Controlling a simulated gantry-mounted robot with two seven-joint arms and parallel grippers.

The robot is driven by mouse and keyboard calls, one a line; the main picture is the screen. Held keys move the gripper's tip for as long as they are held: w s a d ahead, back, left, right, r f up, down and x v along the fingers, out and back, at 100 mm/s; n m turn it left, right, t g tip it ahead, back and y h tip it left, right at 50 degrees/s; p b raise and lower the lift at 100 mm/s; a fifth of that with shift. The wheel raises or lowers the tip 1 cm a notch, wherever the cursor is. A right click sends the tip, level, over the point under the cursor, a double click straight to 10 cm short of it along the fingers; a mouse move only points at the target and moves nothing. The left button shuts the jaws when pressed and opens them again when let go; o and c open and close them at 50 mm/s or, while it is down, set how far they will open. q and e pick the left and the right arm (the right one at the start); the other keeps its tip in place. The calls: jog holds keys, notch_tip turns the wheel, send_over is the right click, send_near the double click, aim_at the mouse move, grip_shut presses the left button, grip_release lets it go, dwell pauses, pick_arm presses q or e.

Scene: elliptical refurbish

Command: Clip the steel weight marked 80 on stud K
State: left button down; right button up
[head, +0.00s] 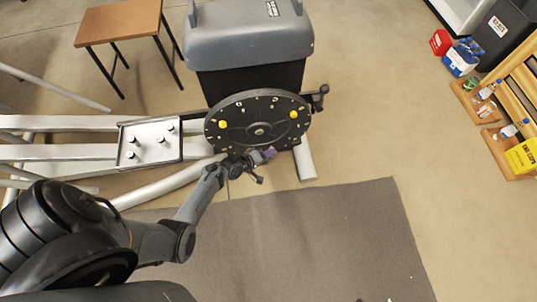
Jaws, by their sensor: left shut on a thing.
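A round black disc (245,116) with small pale marks and two yellow knobs stands upright on the front of the machine. The letters are too small for me to tell which is stud K. My left gripper (258,157) is at the disc's lower edge, shut on a small purple-grey piece (269,153). I cannot read any number on that piece, and the gripper partly hides it. Whether it touches the disc I cannot tell. My right gripper is not in view.
A pale tray (128,157) with several short pegs sits left of the disc on the machine's rails. A crank handle (319,97) sticks out right of the disc. A grey mat (330,235) lies in front. Shelves with bottles stand far right; the floor between is clear.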

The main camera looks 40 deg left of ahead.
pick_arm(q)
jog(key=shift+w+a, duration=0.35)
jog(key=shift+a, duration=0.05)
dwell(0.4)
dwell(0.4)
jog(key=c, duration=1.2)
grip_release()
jog(key=shift+c, duration=0.2)
jog(key=o, duration=0.4)
jog(key=shift+w+a+r, duration=0.1)
jog(key=shift+w+a, duration=0.05)
jog(key=shift+a, duration=0.1)
jog(key=shift+d, duration=0.1)
jog(key=shift+p+v, duration=3.35)
jog(key=shift+v, duration=2.1)
